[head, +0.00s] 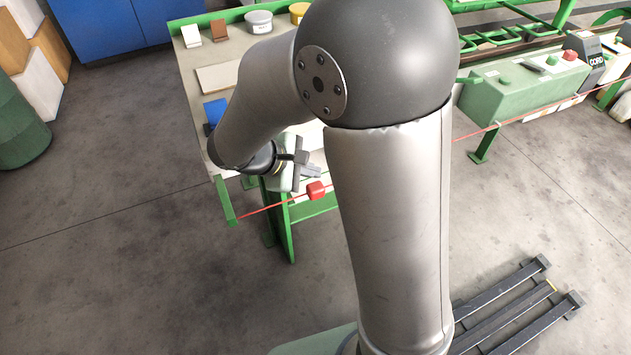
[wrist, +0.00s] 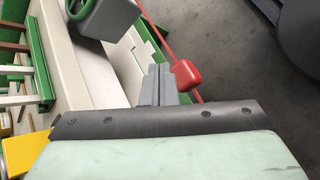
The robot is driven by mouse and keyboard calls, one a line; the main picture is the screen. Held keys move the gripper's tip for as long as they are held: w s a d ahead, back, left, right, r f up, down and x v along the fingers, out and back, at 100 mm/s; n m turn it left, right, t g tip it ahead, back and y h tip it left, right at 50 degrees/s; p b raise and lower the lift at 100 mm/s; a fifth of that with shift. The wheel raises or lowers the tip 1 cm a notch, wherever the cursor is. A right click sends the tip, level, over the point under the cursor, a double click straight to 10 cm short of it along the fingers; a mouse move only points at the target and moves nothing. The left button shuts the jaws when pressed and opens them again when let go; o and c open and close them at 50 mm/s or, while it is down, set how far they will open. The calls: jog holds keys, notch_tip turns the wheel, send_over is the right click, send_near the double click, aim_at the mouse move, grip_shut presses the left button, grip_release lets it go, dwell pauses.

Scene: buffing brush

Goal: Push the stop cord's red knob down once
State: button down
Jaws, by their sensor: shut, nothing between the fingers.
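The red knob (head: 316,190) sits on the thin red stop cord (head: 262,209), which is strung along the front of the green-framed table. In the wrist view the knob (wrist: 188,76) is just right of my fingertips, with the cord running past it. My gripper (head: 312,171) is shut and empty, and in the head view it is slightly above and left of the knob. Its grey fingers (wrist: 159,84) also show in the wrist view, pressed together. I cannot tell whether finger and knob touch; a small gap seems to show. My arm hides the middle of the cord.
The table (head: 189,65) holds a white block (head: 191,35), a brown block (head: 219,31), a grey tin (head: 259,21) and a blue item (head: 215,111). A green control box (head: 520,88) stands at right. Dark bars (head: 515,310) lie at lower right. The floor before the cord is open.

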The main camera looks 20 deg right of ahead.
aim_at(311, 188)
notch_tip(311, 188, up, 4)
jog(key=shift+f+p, duration=0.25)
jog(key=shift+p, duration=0.8)
